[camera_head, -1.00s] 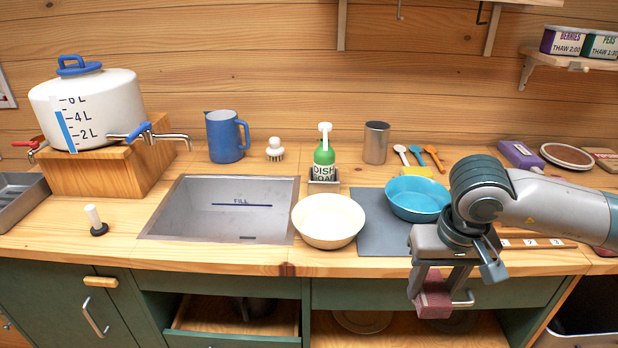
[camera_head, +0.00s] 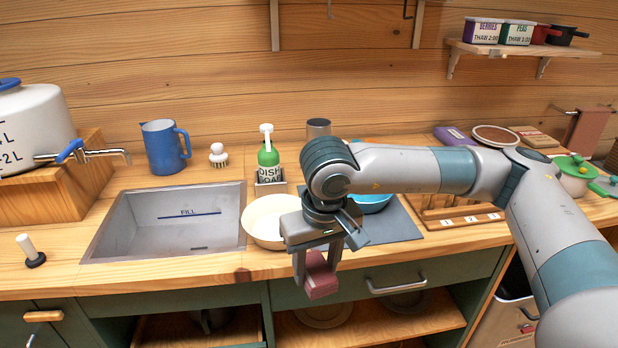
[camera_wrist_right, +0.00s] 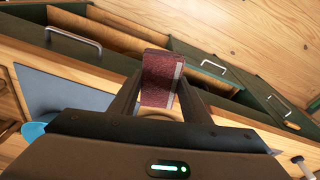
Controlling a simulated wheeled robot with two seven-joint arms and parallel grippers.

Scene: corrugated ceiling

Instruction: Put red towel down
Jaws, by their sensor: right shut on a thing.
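The red towel (camera_head: 321,276) is a small folded dark-red cloth. My right gripper (camera_head: 318,262) is shut on it and holds it in front of the counter's front edge, before the green drawer fronts. In the right wrist view the towel (camera_wrist_right: 160,80) sits between the two fingers of my right gripper (camera_wrist_right: 158,98). The towel looks clear of the counter and hangs in the air. My left gripper is in neither view.
The cream bowl (camera_head: 262,222) is just behind my right gripper. The sink (camera_head: 150,228) lies left of it. A grey mat (camera_head: 400,226) with a blue bowl (camera_head: 372,204) is partly behind my arm. A reddish cloth (camera_head: 588,130) hangs at the far right. Drawer handles (camera_head: 398,286) stick out below.

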